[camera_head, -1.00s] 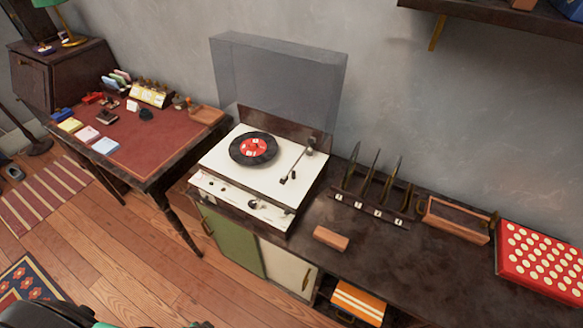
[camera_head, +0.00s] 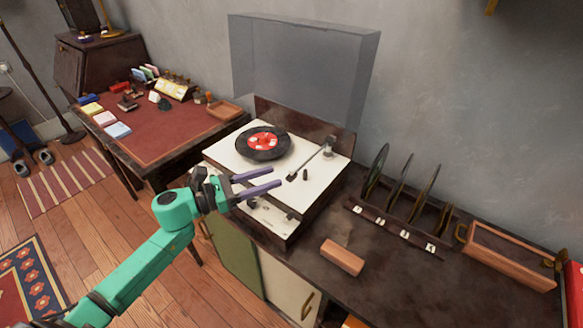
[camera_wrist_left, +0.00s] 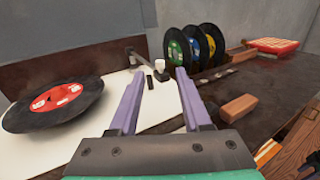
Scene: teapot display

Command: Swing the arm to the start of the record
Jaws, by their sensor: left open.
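The record player (camera_head: 225,152) stands on the dark cabinet with its clear lid raised. A black record (camera_head: 263,144) with a red label lies on it, and it shows at the left in the left wrist view (camera_wrist_left: 88,98). The tonearm (camera_head: 312,161) lies to the right of the record, apart from it, running from its pivot at the back right to a dark head near the front. My left gripper (camera_head: 278,178) is open and empty over the front of the player, its purple fingers pointing toward the tonearm's head. My right gripper is not in view.
The raised lid (camera_head: 300,75) stands behind the player. A rack (camera_head: 395,228) with upright records is to the right, and a wooden block (camera_head: 342,257) lies in front of it. A red-topped desk (camera_head: 160,132) is at the left. The cabinet top (camera_head: 400,285) has free room at front right.

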